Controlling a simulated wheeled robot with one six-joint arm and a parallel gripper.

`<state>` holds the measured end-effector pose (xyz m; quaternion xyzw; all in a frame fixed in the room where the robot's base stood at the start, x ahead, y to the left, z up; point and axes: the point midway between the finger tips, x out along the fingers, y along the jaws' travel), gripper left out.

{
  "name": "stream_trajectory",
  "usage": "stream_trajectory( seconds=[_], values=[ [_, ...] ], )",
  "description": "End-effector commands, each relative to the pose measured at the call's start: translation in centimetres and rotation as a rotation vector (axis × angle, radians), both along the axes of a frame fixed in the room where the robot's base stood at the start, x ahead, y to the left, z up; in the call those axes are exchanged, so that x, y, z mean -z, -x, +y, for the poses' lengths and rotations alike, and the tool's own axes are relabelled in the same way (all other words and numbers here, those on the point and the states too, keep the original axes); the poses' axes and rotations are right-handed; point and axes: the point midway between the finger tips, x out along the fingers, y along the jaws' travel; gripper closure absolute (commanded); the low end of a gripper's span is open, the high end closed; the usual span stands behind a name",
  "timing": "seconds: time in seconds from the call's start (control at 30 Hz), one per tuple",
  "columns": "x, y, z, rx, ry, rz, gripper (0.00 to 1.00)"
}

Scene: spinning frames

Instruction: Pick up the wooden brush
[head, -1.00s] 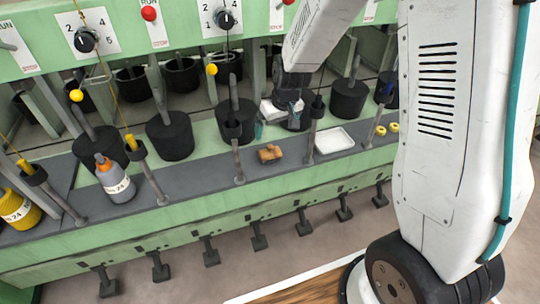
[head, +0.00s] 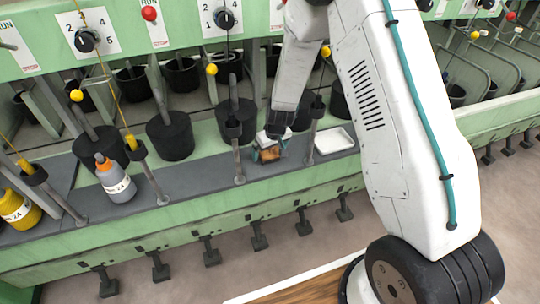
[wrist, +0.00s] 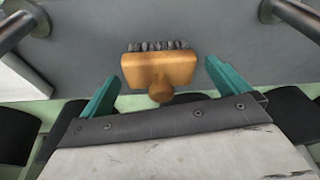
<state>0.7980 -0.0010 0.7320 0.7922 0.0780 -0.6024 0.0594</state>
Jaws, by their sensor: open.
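The wooden brush (wrist: 160,69) lies on the grey shelf, an orange-brown block with dark bristles along one edge and a round knob at the other. In the wrist view it sits between and just beyond my two teal fingertips, with a gap on each side. In the head view the brush (head: 270,153) shows below my gripper (head: 268,151), partly covered by it. My gripper (wrist: 160,82) is open and empty, its fingers on either side of the brush's knob end. I cannot tell its exact height above the shelf.
A white tray (head: 334,140) lies to the right of the brush. Metal posts rise from the shelf on both sides, one (head: 238,160) to the left and one (head: 311,140) to the right. A grey bottle (head: 118,185) with an orange top stands farther left. Black cylinders line the back.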

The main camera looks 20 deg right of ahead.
Motion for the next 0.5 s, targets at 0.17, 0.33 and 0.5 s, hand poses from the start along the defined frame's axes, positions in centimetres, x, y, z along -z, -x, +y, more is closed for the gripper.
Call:
stream_trajectory(
  seconds=[0.17, 0.33, 0.5],
  values=[
    [0.06, -0.02, 0.01, 0.0, 0.0, 0.0, 0.0],
    [0.04, -0.01, 0.01, 0.0, 0.0, 0.0, 0.36],
    [0.03, -0.02, 0.01, 0.0, 0.0, 0.0, 0.47]
  ],
)
